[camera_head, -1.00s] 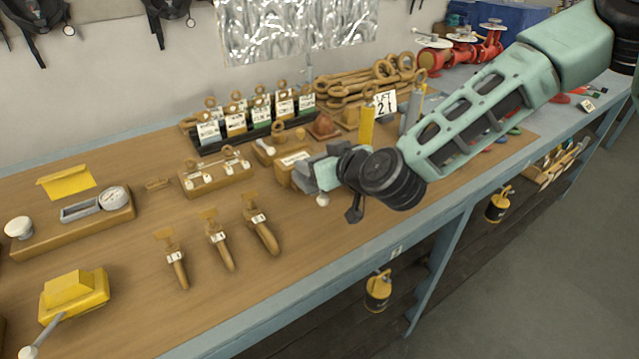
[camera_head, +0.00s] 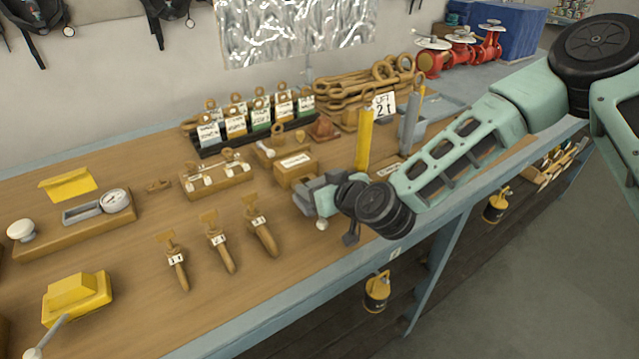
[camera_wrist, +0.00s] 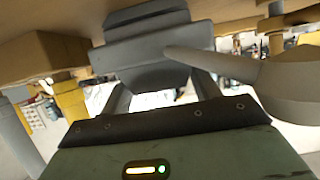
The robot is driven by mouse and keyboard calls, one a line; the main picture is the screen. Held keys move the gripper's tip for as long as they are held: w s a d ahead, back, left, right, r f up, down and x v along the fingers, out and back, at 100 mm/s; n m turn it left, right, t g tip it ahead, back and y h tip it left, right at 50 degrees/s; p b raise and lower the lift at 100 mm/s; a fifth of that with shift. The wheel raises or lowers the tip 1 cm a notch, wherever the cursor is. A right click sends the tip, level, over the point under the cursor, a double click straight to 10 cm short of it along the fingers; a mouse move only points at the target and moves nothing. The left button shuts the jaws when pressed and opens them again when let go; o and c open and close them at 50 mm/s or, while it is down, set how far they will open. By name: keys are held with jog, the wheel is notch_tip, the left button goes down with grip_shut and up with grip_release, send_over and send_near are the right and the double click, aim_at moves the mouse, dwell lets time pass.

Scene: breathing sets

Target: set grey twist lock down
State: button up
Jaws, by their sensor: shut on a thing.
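The grey twist lock (camera_head: 314,190) is a blocky grey piece, held by my gripper (camera_head: 320,197) at the bench's right middle. A pale round knob (camera_head: 322,224) shows just below it. In the wrist view the twist lock (camera_wrist: 150,50) fills the space between the fingers of my gripper (camera_wrist: 160,82), close under a wooden-brown surface. A grey rod with a big rounded end (camera_wrist: 285,85) reaches in from the right. My gripper is shut on the twist lock. I cannot tell whether the lock touches the bench.
A tan box with a white label (camera_head: 296,168) stands just behind the lock. A yellow post (camera_head: 364,138) and a grey post (camera_head: 409,130) stand behind my wrist. Three numbered wooden-handled pieces (camera_head: 219,245) lie to the left. Bare bench top (camera_head: 290,275) lies in front, up to the blue edge.

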jog(key=o, duration=1.4)
jog(key=shift+f, duration=0.1)
jog(key=shift+r, duration=0.25)
jog(key=b+v, duration=0.2)
jog(key=v, duration=1)
jog(key=s+g, duration=0.1)
jog(key=s+a+f+n+g, duration=0.1)
jog(key=s, duration=0.1)
jog(key=s+a+n+g, duration=0.1)
jog(key=shift+s+a+f+g, duration=0.1)
jog(key=shift+s+f+g, duration=0.2)
jog(key=shift+f, duration=0.1)
jog(key=s+d+r+g+h, duration=0.2)
jog(key=s+d, duration=0.1)
jog(key=s, duration=0.3)
jog(key=s+d+r+g+h, duration=0.2)
jog(key=s+d+g, duration=0.1)
jog(key=s, duration=0.3)
jog(key=s+d+r+m+g+h, duration=0.1)
jog(key=s+d+r+g+h, duration=0.1)
jog(key=s, duration=0.4)
jog(key=d+h, duration=0.1)
jog(key=d, duration=0.1)
jog(key=shift+d+r+g, duration=0.25)
jog(key=shift+d+g, duration=0.05)
jog(key=shift+d, duration=0.05)
